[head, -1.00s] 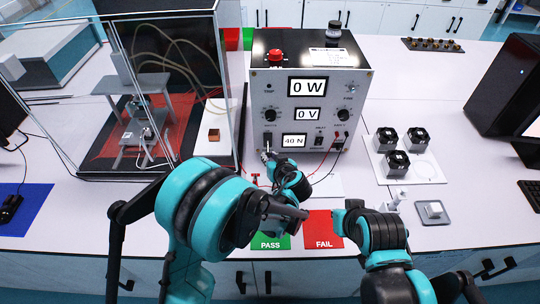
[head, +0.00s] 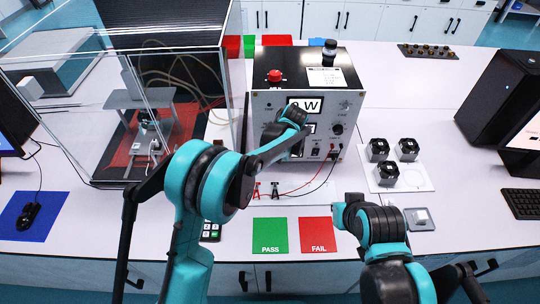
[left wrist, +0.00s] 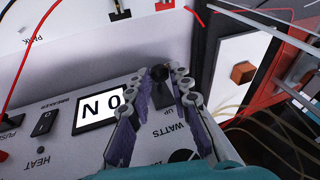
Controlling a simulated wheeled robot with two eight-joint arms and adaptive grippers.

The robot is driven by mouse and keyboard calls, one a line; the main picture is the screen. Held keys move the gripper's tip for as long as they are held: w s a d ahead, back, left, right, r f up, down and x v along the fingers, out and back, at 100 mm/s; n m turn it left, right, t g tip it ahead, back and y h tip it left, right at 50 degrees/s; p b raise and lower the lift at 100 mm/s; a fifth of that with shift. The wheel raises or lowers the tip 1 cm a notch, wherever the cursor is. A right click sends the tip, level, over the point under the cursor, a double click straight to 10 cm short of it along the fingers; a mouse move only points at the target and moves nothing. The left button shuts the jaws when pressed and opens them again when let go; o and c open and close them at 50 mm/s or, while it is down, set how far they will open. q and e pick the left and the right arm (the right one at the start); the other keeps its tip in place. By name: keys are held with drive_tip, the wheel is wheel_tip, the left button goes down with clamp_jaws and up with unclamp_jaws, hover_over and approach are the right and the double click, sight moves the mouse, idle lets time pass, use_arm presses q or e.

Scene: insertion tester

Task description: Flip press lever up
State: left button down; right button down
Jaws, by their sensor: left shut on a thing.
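The tester (head: 262,110) is a metal box with a control panel facing me. In the left wrist view its panel appears upside down, with a small display (left wrist: 99,112) reading 0 N. The black press lever (left wrist: 158,74) stands out from the panel near the UP mark. My left gripper (left wrist: 166,80) is shut on it, with one padded finger on each side. In the head view my left gripper (head: 291,118) is in front of the panel and the arm hides the lever. My right gripper (head: 342,213) is above the bench right of the FAIL mat, its opening unclear.
A clear-walled press enclosure (head: 92,115) stands left of the tester. Red and black leads with clips (head: 265,190) lie in front. A green PASS mat (head: 270,235) and red FAIL mat (head: 318,233) lie near the front edge. Several black parts sit on a white tray (head: 416,181) at right.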

use_arm(q)
drive_tip(key=shift+w+r+g, duration=0.2)
drive_tip(key=shift+g, duration=0.2)
drive_tip(key=c, duration=1.4)
unclamp_jaws()
drive_tip(key=shift+o, duration=0.2)
drive_tip(key=v, duration=1.2)
drive_tip(key=shift+w, duration=0.1)
